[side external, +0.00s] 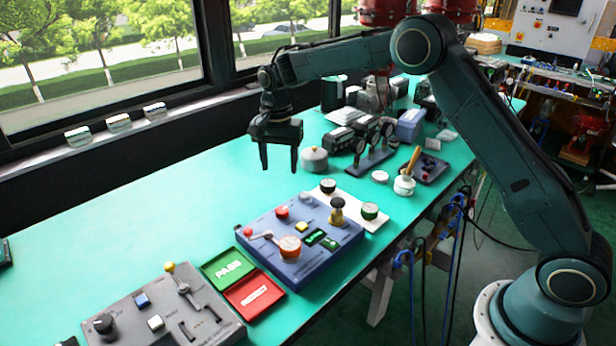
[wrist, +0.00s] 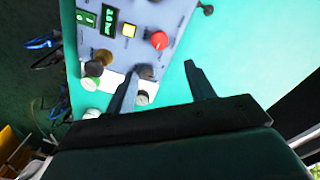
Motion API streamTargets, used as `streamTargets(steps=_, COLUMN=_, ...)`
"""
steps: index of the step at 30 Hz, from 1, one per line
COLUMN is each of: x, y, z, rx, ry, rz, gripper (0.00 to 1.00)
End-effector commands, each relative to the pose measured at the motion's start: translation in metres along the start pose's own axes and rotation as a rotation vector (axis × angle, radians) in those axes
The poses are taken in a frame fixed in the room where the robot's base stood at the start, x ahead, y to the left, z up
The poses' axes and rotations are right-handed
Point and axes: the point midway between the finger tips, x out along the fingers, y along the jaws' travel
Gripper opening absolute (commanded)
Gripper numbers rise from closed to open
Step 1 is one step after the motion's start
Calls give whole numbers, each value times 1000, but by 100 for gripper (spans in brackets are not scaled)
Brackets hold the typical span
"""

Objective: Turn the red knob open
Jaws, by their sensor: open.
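The red knob (side external: 282,212) sits on top of a blue-grey panel (side external: 325,262) near the panel's back edge. It also shows in the wrist view as a round red knob (wrist: 160,40) beside a yellow button. My gripper (side external: 279,170) points down, open and empty, its fingers apart. It hangs above and behind the panel, clear of the knob. In the wrist view my gripper (wrist: 161,70) has its two fingers spread below the knob in the picture, touching nothing visible.
The panel also bears a brass knob (side external: 337,212), an orange-red round part (side external: 290,247) and a red-ball lever (side external: 248,232). A grey lidded pot (side external: 314,160) stands near my gripper.

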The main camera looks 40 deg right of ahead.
Motion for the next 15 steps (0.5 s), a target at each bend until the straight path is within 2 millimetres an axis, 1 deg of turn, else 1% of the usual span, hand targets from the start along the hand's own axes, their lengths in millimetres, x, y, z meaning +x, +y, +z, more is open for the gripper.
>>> streamTargets(steps=5, x=14, y=1, z=0, rx=0, ry=-1, rz=3, gripper=54)
streamTargets(steps=8, x=25, y=1, z=0, rx=0, ry=-2, rz=3, gripper=54)
streamTargets(steps=15, x=61, y=1, z=0, rx=-1, ry=-2, rz=4, gripper=54)
